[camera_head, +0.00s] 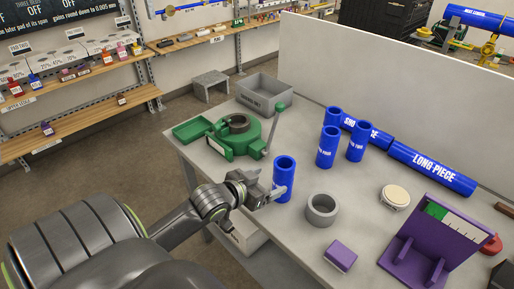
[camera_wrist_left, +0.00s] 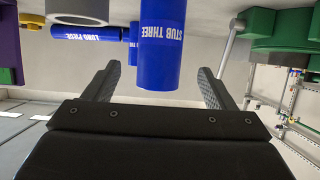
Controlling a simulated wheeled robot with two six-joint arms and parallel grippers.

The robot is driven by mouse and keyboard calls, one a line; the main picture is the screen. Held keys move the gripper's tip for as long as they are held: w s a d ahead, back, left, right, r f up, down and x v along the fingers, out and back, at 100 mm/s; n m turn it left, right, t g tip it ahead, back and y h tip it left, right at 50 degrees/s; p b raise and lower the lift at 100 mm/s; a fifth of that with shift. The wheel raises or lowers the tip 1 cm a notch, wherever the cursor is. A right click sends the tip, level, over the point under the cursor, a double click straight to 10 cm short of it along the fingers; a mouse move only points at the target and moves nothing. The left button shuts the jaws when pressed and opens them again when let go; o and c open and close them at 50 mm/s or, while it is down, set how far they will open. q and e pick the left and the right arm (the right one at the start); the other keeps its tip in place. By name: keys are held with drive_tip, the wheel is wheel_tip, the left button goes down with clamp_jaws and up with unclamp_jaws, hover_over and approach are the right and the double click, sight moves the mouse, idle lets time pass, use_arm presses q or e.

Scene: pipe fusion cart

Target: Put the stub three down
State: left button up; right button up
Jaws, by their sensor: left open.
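Stub three (camera_head: 284,170) is a blue tube standing upright on the grey table, near its left edge. Its label reads in the left wrist view (camera_wrist_left: 160,50). My left gripper (camera_head: 270,193) is open and close beside the stub, on its left in the head view. In the left wrist view its fingers (camera_wrist_left: 157,88) are spread to either side of the stub, with clear gaps. The stub is not clamped. My right gripper is not in view.
A green clamp device (camera_head: 238,135) stands behind the stub. A grey ring (camera_head: 321,209) and purple block (camera_head: 341,255) are to its right. A purple bracket (camera_head: 430,240) stands at right.

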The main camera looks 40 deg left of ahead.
use_arm(q)
drive_tip(key=shift+v, duration=1.95)
